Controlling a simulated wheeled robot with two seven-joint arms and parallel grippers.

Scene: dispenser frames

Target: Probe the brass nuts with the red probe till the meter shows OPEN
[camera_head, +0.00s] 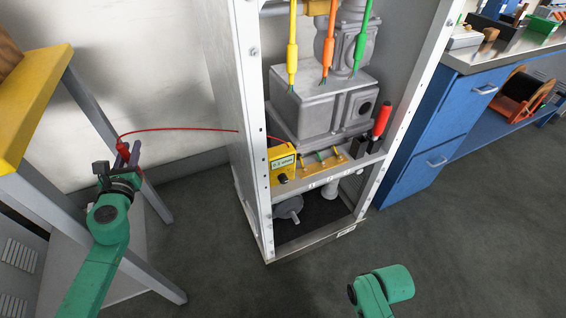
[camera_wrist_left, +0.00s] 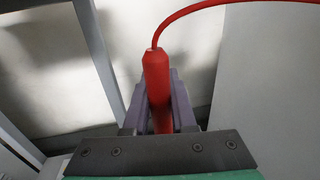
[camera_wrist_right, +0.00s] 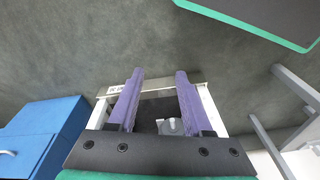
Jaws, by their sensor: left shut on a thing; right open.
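My left gripper (camera_head: 127,157) is shut on the red probe (camera_wrist_left: 156,80), left of the white frame. In the left wrist view the probe stands between the purple fingers, with a red lead (camera_head: 180,130) running from its end to the frame. The yellow meter (camera_head: 283,165) sits on the frame's shelf; its display is too small to read. Brass nuts are on a brass strip (camera_head: 322,163) beside the meter, where small coloured wire ends show. My right gripper (camera_wrist_right: 155,105) is open and empty above the floor; its fingers are outside the head view.
The white frame (camera_head: 248,120) holds a grey cast housing (camera_head: 310,105) with yellow, orange and green leads hanging above. A red-handled tool (camera_head: 382,120) stands at the shelf's right end. A yellow-topped stand (camera_head: 40,90) is at left, a blue workbench (camera_head: 425,110) at right.

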